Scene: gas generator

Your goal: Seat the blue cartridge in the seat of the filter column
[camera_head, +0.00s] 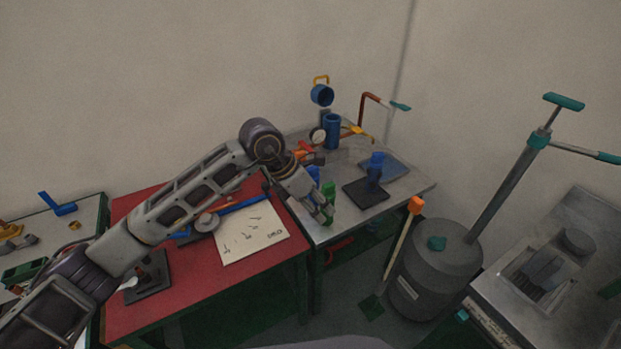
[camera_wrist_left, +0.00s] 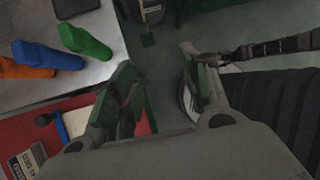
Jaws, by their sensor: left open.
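A blue cartridge (camera_head: 314,173) stands on the grey metal table, partly hidden behind my left wrist. It also shows in the left wrist view (camera_wrist_left: 42,55), between an orange piece and a green piece. My left gripper (camera_head: 326,212) is open and empty at the table's front edge, beside the green piece. Its spread fingers show in the wrist view (camera_wrist_left: 158,95), with the cartridge off to the left and apart from them. A blue upright cylinder (camera_head: 332,132), which looks like the filter column, stands at the table's back; its seat cannot be made out.
The green piece (camera_head: 329,190) is close to my gripper. A red pipe (camera_head: 364,108) rises behind. A red table (camera_head: 190,270) adjoins at left; a grey drum (camera_head: 438,275) stands at right.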

